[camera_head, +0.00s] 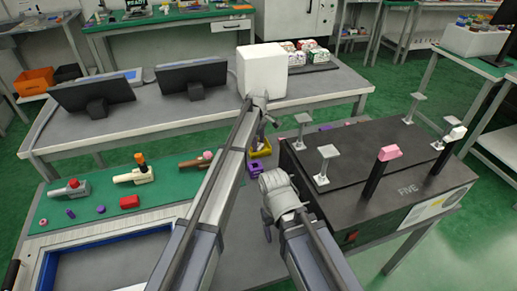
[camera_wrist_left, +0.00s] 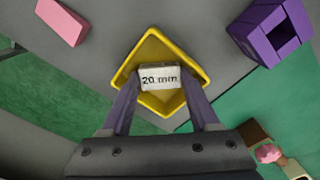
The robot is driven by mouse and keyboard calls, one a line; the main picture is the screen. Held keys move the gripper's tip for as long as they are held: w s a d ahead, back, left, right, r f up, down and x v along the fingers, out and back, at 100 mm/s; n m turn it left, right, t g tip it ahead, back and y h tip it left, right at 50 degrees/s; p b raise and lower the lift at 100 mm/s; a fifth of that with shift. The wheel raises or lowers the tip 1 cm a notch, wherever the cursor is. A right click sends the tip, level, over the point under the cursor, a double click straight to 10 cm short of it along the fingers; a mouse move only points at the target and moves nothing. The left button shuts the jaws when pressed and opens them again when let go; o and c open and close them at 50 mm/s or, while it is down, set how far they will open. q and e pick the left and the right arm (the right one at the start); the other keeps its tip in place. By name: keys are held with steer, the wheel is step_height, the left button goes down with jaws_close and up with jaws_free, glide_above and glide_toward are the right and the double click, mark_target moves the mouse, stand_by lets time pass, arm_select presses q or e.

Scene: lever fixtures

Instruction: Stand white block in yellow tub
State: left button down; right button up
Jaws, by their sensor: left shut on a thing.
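The white block (camera_wrist_left: 160,77), marked "20 mm", is held between the two fingers of my left gripper (camera_wrist_left: 160,88). In the left wrist view it lies within the outline of the yellow tub (camera_wrist_left: 152,38). I cannot tell how deep it is or whether it touches the floor. In the head view the yellow tub (camera_head: 264,148) is partly hidden beside my left gripper (camera_head: 257,128), and the block is not clearly visible. My right arm's end is in the lower middle of the head view, its fingers not distinguishable.
A purple open box (camera_wrist_left: 270,35) and a pink block (camera_wrist_left: 62,22) lie near the tub. A black fixture box (camera_head: 360,185) with levers stands on the right. A green mat (camera_head: 100,205) with several parts lies on the left. A large white box (camera_head: 262,70) stands behind.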

arm_select(q)
steer(key=shift+r, duration=0.15)
arm_select(e)
steer(key=shift+r, duration=0.1)
arm_select(q)
steer(key=shift+f, duration=0.3)
arm_select(e)
steer(key=shift+f, duration=0.25)
arm_select(q)
steer(key=shift+c, duration=2.1)
jaws_free()
steer(key=shift+r, duration=0.1)
arm_select(e)
steer(key=shift+r, duration=0.1)
arm_select(q)
step_height(320, 180, up, 12)
steer(key=p, duration=1.2)
steer(key=shift+r, duration=0.2)
arm_select(e)
step_height(320, 180, up, 12)
steer(key=shift+r, duration=0.15)
